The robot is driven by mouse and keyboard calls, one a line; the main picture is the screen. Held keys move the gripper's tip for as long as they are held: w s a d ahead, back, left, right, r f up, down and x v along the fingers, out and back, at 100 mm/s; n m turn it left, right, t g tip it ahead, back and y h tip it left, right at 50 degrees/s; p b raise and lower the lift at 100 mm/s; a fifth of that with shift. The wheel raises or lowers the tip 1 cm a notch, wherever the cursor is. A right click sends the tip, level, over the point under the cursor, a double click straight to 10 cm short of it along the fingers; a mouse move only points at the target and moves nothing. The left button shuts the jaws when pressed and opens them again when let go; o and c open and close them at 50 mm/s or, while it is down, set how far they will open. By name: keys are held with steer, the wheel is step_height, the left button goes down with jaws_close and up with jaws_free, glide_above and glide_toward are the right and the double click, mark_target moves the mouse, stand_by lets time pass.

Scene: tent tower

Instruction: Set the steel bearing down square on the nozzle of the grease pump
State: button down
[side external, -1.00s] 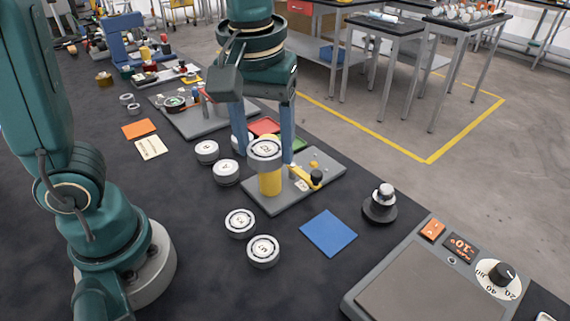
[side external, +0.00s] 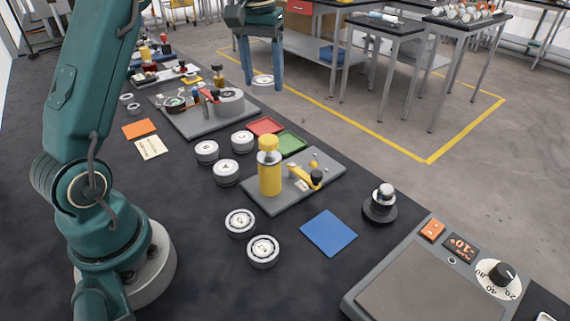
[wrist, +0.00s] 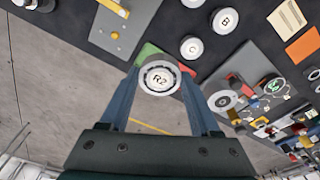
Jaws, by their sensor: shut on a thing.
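The steel bearing labelled R2 (side external: 263,81) is held level between the blue fingers of my gripper (side external: 262,86). In the wrist view the bearing (wrist: 159,79) shows its ringed face and label, with a finger on each side. The grease pump (side external: 270,178) is a yellow cylinder with a steel collar and a yellow top, standing upright on a grey plate. My gripper and the bearing are in the air, well apart from the pump, beyond it and higher in the side view. Nothing rests on the pump's top.
Several other round bearings (side external: 227,172) stand on the dark table around the pump plate (side external: 318,178). A red square (side external: 266,127), a green square (side external: 291,143) and a blue square (side external: 328,232) lie nearby. A black knobbed fixture (side external: 380,204) stands at right.

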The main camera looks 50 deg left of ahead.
steer(key=shift+a+f, duration=0.15)
steer(key=shift+a, duration=0.45)
steer(key=shift+f, duration=2.4)
glide_above(314, 164)
steer(key=f, duration=0.7)
steer(key=shift+s, duration=0.2)
steer(key=shift+d+f, duration=0.1)
steer(key=shift+f, duration=1.9)
steer(key=shift+f, duration=0.1)
steer(key=shift+c, duration=0.6)
jaws_free()
